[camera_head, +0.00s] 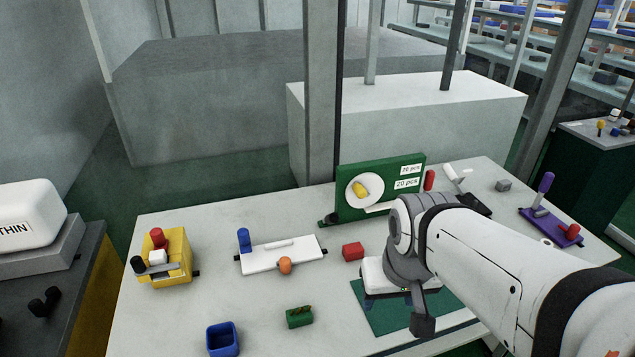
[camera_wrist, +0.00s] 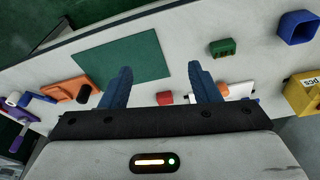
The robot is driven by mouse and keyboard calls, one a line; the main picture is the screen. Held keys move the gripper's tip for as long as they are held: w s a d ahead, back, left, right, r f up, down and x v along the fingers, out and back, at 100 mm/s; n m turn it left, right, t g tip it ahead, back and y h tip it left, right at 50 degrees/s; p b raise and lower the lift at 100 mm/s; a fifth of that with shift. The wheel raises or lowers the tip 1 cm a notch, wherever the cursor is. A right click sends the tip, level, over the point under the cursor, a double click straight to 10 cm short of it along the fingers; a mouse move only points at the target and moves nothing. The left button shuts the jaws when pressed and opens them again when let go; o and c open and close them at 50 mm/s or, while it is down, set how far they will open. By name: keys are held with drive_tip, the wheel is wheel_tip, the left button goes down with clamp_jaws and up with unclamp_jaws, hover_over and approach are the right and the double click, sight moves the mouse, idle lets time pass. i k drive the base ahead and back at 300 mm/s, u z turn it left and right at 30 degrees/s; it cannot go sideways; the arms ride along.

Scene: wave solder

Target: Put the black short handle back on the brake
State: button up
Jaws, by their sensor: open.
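A black, short two-lobed piece (camera_head: 45,302) lies on the dark surface at the far left in the head view; I cannot tell for sure that it is the handle. A yellow device (camera_head: 178,250) with red and black knobs stands at the table's left; it shows at the right edge in the wrist view (camera_wrist: 305,97). I cannot tell which device is the brake. My gripper (camera_wrist: 160,84) is open and empty above the table, its blue fingers spread near the green mat (camera_wrist: 140,55) and a red block (camera_wrist: 164,98). In the head view my arm hides part of the mat.
A white plate (camera_head: 300,250) with blue and orange knobs, a green block (camera_head: 299,317) and a blue cup (camera_head: 222,341) stand on the table. A green dial panel (camera_head: 350,205) stands at the back. A purple device (camera_head: 548,226) is at right. The table's front-left corner is clear.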

sight(331, 218)
drive_tip(key=z, duration=0.95)
drive_tip(key=k, duration=1.15)
drive_tip(key=u, duration=0.65)
drive_tip(key=i, duration=1)
drive_tip(key=u, duration=0.05)
